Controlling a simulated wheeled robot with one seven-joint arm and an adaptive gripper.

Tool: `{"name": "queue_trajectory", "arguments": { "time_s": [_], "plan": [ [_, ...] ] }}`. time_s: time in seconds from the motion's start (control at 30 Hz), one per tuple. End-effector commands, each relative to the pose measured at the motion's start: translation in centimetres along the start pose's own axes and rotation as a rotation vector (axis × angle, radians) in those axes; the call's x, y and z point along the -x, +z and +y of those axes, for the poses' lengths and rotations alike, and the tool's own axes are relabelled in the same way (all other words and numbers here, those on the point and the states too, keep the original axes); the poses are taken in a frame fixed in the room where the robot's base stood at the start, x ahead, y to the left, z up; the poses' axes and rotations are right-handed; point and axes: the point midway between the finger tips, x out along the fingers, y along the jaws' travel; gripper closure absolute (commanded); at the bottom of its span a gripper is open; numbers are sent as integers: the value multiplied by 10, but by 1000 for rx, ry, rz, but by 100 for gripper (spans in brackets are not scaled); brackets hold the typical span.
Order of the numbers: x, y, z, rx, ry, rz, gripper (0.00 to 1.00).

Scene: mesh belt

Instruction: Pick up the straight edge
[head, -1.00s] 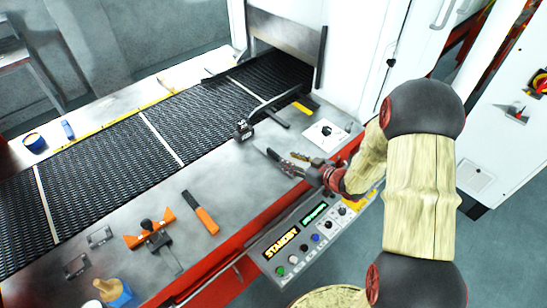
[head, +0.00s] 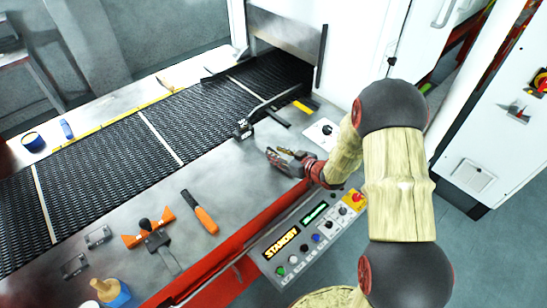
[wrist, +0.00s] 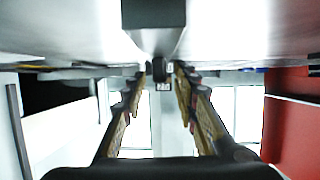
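I cannot tell for certain which thing is the straight edge. A slim dark bar (head: 278,118) lies on the near side of the belt, close to the tunnel mouth. A thin pale bar (head: 270,101) runs along the belt edge beside it. My gripper (head: 271,152) is over the metal table, below and just left of the dark bar in the head view. In the wrist view my gripper (wrist: 160,82) has its fingers apart with no object visibly clamped. A dark block (wrist: 153,14) fills the top of that view; I cannot tell what it is.
The mesh belt (head: 110,155) runs into the tunnel. A small black device (head: 243,129) stands near my gripper. An orange-and-black tool (head: 200,212), an orange clamp-like tool (head: 150,238) and a control panel (head: 310,228) are nearer. The table between the device and the tools is clear.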

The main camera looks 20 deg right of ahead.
Motion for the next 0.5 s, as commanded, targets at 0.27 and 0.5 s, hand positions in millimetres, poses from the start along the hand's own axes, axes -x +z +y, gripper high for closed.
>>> {"name": "queue_trajectory", "arguments": {
  "time_s": [0.27, 0.5],
  "plan": [
    [0, 0, 0, 0, 0, 0, 88],
    [0, 0, 0, 0, 0, 0, 100]
  ]
}}
